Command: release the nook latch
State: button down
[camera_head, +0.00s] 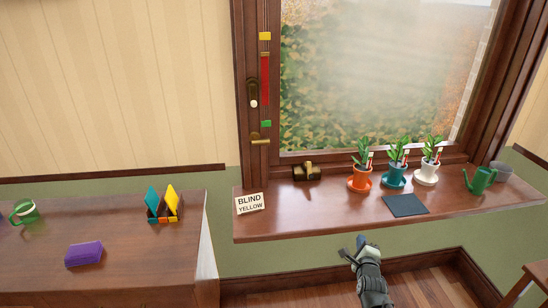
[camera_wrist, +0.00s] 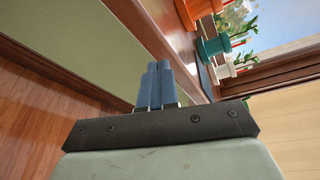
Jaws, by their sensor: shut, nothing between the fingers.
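No part is labelled as the nook latch, and I cannot tell which fitting it is. In the head view, a small brass lever (camera_head: 260,141) sticks out low on the left window post. Above it is a dark plate with a white knob (camera_head: 253,104). A dark and brass block-like fitting (camera_head: 307,172) sits at the back of the sill by the window frame. My gripper (camera_head: 361,241) is below the sill's front edge, apart from all of these. Its blue fingers (camera_wrist: 157,75) are shut and empty in the wrist view.
The wooden sill (camera_head: 310,220) carries a "BLIND YELLOW" card (camera_head: 250,203), three potted plants, a dark mat (camera_head: 405,205) and a green watering can (camera_head: 480,180). A coloured strip (camera_head: 265,80) runs up the post. A cabinet (camera_head: 140,260) stands left; the sill's front edge overhangs my gripper.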

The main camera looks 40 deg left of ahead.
aim_at(260, 141)
jog(key=a+r+m+t+y, duration=0.3)
jog(key=a+r, duration=0.6)
jog(key=r, duration=0.3)
jog(key=s+a+r+m+g+y, duration=0.1)
jog(key=a+y, duration=0.3)
jog(key=a, duration=0.7)
jog(key=s+a+r+m+g+y, duration=0.1)
jog(key=s+a+y, duration=0.3)
jog(key=a, duration=0.7)
jog(key=shift+r+m+y, duration=0.4)
jog(key=shift+r+m, duration=0.25)
jog(key=shift+m, duration=0.15)
jog(key=shift+r, duration=0.1)
jog(key=x, duration=0.9)
jog(key=shift+w+a+r, duration=0.15)
jog(key=shift+a, duration=0.15)
